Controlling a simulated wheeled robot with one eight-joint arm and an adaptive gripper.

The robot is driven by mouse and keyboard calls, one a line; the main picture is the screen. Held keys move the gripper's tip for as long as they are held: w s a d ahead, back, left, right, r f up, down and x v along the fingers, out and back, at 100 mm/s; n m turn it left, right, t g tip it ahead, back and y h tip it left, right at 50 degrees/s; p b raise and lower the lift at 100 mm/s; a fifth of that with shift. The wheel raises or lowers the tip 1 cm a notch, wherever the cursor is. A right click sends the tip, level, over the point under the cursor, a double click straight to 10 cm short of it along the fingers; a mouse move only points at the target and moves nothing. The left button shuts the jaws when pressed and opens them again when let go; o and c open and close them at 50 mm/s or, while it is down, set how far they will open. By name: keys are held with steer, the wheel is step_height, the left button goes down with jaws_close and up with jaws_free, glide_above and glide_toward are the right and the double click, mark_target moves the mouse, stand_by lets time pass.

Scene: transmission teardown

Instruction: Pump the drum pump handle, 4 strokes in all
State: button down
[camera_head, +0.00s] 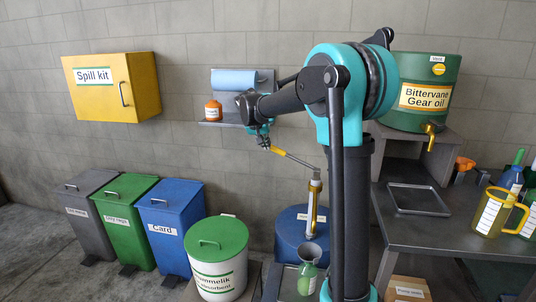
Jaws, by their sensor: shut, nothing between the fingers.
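The drum pump (313,205) stands upright on a blue drum (289,242) at the centre of the head view. Its grey handle (298,161) slopes up and left from the pump's top to a yellow end. My gripper (264,145) is shut with nothing between its fingers, right by the handle's raised end. It is too small to tell whether it touches the handle. My arm stands in front and hides the drum's right part.
A wall shelf (226,124) with a blue roll and orange bottle is behind my gripper. Several bins and a white absorbent drum (219,275) stand at left. A workbench (466,236) with a tray, jugs and green oil barrel (420,118) is at right.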

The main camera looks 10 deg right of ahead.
steer(key=shift+v, duration=1.35)
steer(key=shift+d, duration=0.1)
steer(key=y, duration=0.3)
glide_toward(280, 150)
steer(key=s+d+r+m+t+y, duration=0.1)
steer(key=d+r+m+t+y, duration=0.1)
steer(key=r, duration=0.4)
steer(key=shift+d+r, duration=0.35)
steer(key=shift+d, duration=0.5)
steer(key=x, duration=0.9)
steer(key=shift+w+a+f, duration=0.15)
steer(key=shift+a+f, duration=0.1)
steer(key=f, duration=0.1)
steer(key=a+f, duration=0.1)
steer(key=f, duration=0.1)
steer(key=shift+a, duration=0.2)
steer(key=shift+a+f, duration=0.2)
steer(key=shift+f, duration=0.3)
